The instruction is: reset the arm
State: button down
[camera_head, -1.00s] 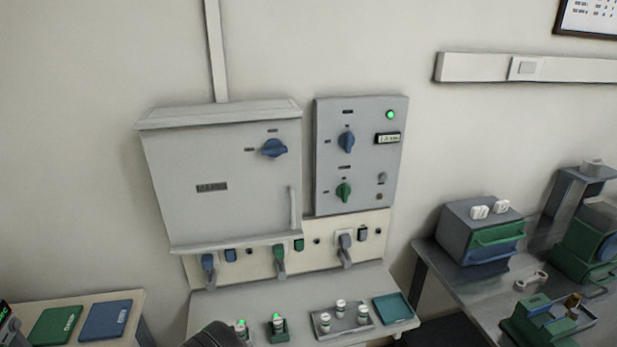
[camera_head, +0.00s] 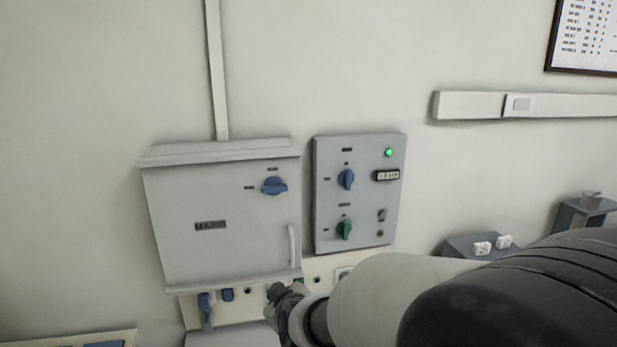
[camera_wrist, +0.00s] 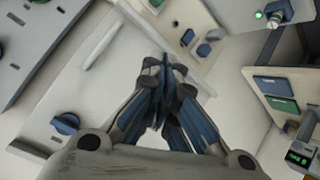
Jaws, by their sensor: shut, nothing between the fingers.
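My arm reaches in from the lower right of the head view, across the lower front of the mains cabinet. My gripper (camera_wrist: 165,75) shows in the middle of the wrist view with its fingers together and nothing between them. In the head view its end is a small dark shape in front of the socket strip, and its fingertips cannot be made out there. The grey mains cabinet (camera_head: 215,245) with a blue knob (camera_head: 274,186) is just behind and above it. In the wrist view the cabinet door (camera_wrist: 100,95) lies behind the fingers; I cannot tell whether they touch anything.
The control panel (camera_head: 325,215) with blue and green knobs and a lit green lamp is on the wall right of the cabinet. A plug (camera_head: 205,310) sits in the socket strip. My arm hides much of the right bench.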

jog(key=s+d+r+m+g+h, duration=0.1)
jog(key=s+d+r+m+g, duration=0.15)
jog(key=s+d, duration=0.45)
jog(key=s+d+r+m+g+h, duration=0.1)
jog(key=s+d+r+m, duration=0.15)
jog(key=s+d, duration=0.45)
jog(key=s+d+m+g, duration=0.1)
jog(key=s+d+m, duration=0.1)
jog(key=s, duration=0.6)
jog(key=s+d+m+g+h, duration=0.1)
jog(key=s+d, duration=0.3)
jog(key=s, duration=0.5)
jog(key=shift+s+f+m, duration=0.25)
jog(key=shift+f+m, duration=0.15)
jog(key=shift+m, duration=0.3)
jog(key=c, duration=2.4)
grip_release()
jog(key=shift+d+g, duration=0.1)
jog(key=shift+g, duration=0.15)
